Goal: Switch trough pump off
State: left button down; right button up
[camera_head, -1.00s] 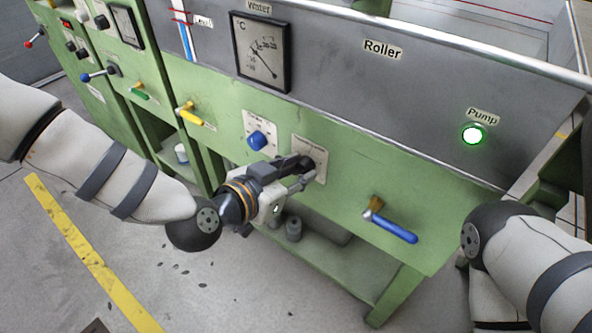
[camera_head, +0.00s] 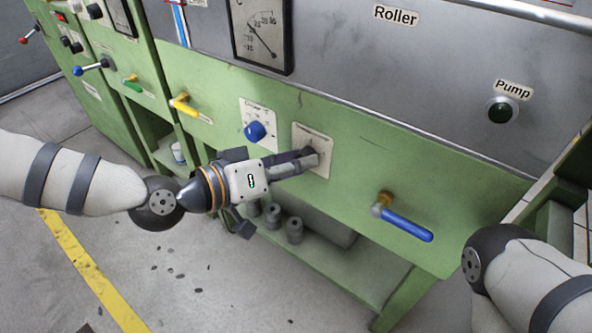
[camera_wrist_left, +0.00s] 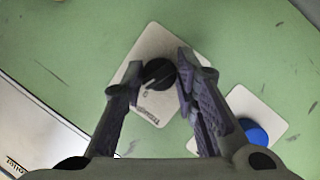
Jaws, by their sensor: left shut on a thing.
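The pump lamp (camera_head: 502,110) on the grey trough wall, under the "Pump" label (camera_head: 513,90), is dark. A black rotary knob (camera_wrist_left: 157,74) sits on a pale plate (camera_wrist_left: 150,105) on the green panel. In the head view the same plate (camera_head: 323,141) shows, but my fingers largely hide the knob. My left gripper (camera_head: 308,156) is at the plate, shut on the black knob, with a finger on either side of it in the wrist view (camera_wrist_left: 160,75). My right forearm shows at the lower right, but its gripper is out of view.
A blue knob (camera_head: 255,131) on its own plate is just left of the gripper. A blue-handled valve (camera_head: 405,224) sticks out to the right. A yellow-handled valve (camera_head: 187,106) is to the left. Grey cylinders (camera_head: 294,229) stand on the low shelf.

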pick_arm(q)
jog(key=shift+f+n+h+b, duration=0.2)
jog(key=shift+n+h+b, duration=0.6)
jog(key=shift+n+b, duration=1.3)
pick_arm(e)
jog(key=shift+g, duration=0.4)
jog(key=shift+s+a+f+b, duration=0.1)
jog(key=shift+s+f+b, duration=0.15)
jog(key=shift+f, duration=0.6)
jog(key=shift+s+f+b, duration=0.15)
jog(key=shift+s+f, duration=0.2)
jog(key=shift+f, duration=0.55)
jog(key=shift+s+a+f+b, duration=0.1)
jog(key=shift+s+f+b, duration=0.15)
jog(key=shift+f, duration=0.6)
pick_arm(q)
jog(key=shift+m, duration=0.5)
jog(key=c, duration=1.3)
grip_release()
jog(key=shift+r, duration=0.1)
jog(key=shift+a, duration=0.1)
jog(key=v, duration=1.2)
jog(key=shift+w, duration=0.1)
